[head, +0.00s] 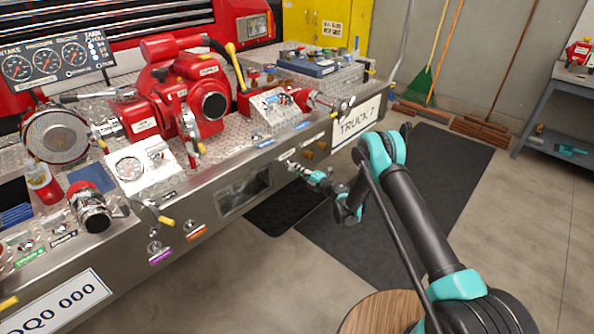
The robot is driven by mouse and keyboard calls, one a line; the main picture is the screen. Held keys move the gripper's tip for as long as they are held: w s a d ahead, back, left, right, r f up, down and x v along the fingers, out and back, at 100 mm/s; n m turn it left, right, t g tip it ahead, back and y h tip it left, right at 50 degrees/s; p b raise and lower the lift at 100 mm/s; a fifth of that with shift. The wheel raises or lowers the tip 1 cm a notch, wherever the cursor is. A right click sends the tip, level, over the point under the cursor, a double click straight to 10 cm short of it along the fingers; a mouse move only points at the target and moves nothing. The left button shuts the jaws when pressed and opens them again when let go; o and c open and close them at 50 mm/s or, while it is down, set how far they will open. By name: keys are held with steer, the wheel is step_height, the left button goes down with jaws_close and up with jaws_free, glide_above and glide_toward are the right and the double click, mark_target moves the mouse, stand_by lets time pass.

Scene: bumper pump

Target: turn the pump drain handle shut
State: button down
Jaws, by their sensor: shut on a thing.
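My gripper (300,169) is at the front face of the steel bumper (222,176), right of the dark rectangular opening. It is shut on a small handle there, which I take to be the pump drain handle. The gripper and distance hide most of the handle, so its angle cannot be told. The red pump (185,97) sits on the bumper deck behind and to the left. My arm reaches in from the lower right.
A yellow-tipped lever (155,213) sticks out from the bumper front at left. A white TRUCK 7 plate (357,122) is right of my gripper. A round wooden top (382,312) stands low in front. Dark mats (420,180) cover open floor at right.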

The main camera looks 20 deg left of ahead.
steer(key=shift+a+m, duration=0.1)
steer(key=shift+m, duration=0.5)
steer(key=c, duration=1.6)
jaws_free()
